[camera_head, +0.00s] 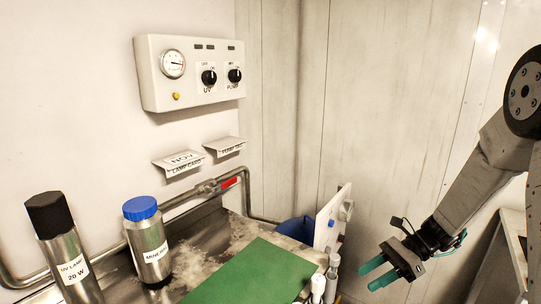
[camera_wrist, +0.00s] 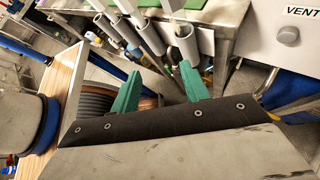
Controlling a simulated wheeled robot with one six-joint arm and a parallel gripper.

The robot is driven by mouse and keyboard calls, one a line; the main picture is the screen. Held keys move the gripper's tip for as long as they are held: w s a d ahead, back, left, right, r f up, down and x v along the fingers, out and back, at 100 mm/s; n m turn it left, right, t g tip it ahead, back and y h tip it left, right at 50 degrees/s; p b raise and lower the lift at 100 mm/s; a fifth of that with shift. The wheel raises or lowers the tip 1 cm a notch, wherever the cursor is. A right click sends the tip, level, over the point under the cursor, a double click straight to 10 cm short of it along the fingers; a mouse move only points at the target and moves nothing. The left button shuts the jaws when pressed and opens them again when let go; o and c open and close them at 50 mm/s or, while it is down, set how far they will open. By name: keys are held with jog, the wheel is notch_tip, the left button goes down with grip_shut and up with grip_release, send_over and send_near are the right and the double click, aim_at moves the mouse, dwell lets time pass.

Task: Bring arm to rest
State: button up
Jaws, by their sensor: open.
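My arm reaches in from the right side of the head view. My gripper (camera_head: 375,273) has teal fingers, spread apart with nothing between them. It hangs in free air to the right of the metal bench, pointing left and slightly down. In the wrist view my gripper (camera_wrist: 160,82) also shows two separate teal fingers with an empty gap. Below and beyond them are a coiled hose (camera_wrist: 105,98) and several grey cylinders (camera_wrist: 186,45); I see no contact with them.
The bench carries a green mat (camera_head: 250,276), a UV lamp canister (camera_head: 70,262) and a blue-capped bottle (camera_head: 149,245). A control panel (camera_head: 190,100) hangs on the wall. White bottles (camera_head: 318,287) stand near the bench's right edge. A wooden edge (camera_wrist: 62,95) is close at left in the wrist view.

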jog(key=s+r+n+t+h, duration=0.2)
jog(key=s+r+n+h, duration=0.4)
jog(key=s+r+n, duration=0.3)
jog(key=s+d+r+n+t+h, duration=0.1)
jog(key=s+r+n+h, duration=0.5)
jog(key=s, duration=0.9)
jog(key=shift+s+d+r+n+t, duration=0.2)
jog(key=shift+r+n+t, duration=0.2)
jog(key=shift+r+n, duration=1.45)
